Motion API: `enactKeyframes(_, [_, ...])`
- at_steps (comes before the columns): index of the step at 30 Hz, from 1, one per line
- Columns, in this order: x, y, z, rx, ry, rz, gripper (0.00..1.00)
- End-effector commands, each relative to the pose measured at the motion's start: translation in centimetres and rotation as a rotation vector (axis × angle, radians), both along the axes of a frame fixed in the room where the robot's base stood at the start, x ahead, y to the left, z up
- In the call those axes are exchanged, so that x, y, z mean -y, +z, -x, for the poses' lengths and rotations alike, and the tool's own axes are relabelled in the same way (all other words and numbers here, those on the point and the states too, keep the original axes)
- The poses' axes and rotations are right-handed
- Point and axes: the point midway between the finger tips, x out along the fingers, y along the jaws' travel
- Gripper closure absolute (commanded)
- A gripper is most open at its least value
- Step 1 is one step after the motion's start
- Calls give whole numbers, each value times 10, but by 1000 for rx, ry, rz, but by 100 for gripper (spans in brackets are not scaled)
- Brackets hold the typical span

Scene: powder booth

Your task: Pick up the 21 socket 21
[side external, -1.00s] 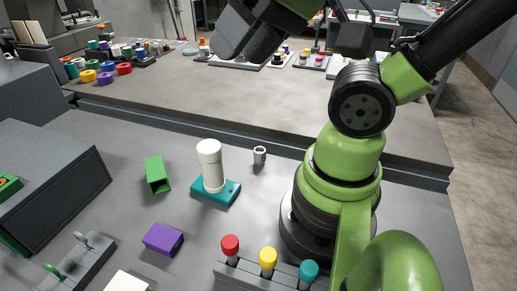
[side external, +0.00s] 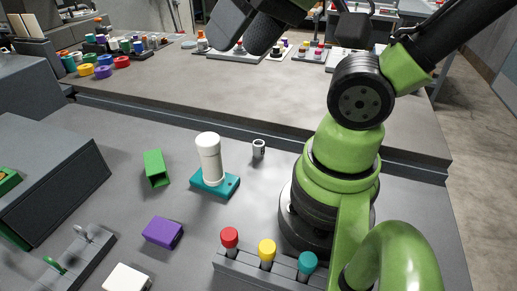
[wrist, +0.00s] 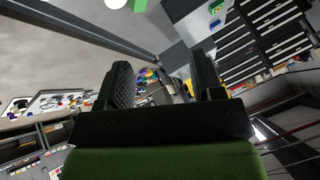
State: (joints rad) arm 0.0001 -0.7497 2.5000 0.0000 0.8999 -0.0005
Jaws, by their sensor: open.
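A small silver-grey socket (side external: 258,149) stands upright on the grey table, right of the white cylinder and left of my arm's base. I cannot read any number on it. My gripper (side external: 246,26) is high above the table at the top of the side view, well apart from the socket. Its two dark ribbed fingers are spread. In the wrist view my gripper (wrist: 162,82) is open with nothing between its fingers. I cannot make out the socket in the wrist view.
A white cylinder (side external: 208,155) stands on a teal base (side external: 224,190) close left of the socket. A green block (side external: 156,168) and a purple block (side external: 163,232) lie further left. A rack (side external: 250,271) with red, yellow and teal-topped pieces is in front. A raised ledge (side external: 220,124) runs behind.

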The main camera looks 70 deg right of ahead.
Motion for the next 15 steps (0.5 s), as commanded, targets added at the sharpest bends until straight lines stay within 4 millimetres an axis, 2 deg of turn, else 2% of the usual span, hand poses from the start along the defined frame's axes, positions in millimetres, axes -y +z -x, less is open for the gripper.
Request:
enactKeyframes(4, [7, -6, -9, -28, 13, 48, 39])
enactKeyframes(8, [29, -25, -30, -107, 66, 166, 39])
enactKeyframes(12, [65, -60, -52, -231, 184, 307, 39])
enactKeyframes(15, [91, -90, -59, -322, 292, 374, 39])
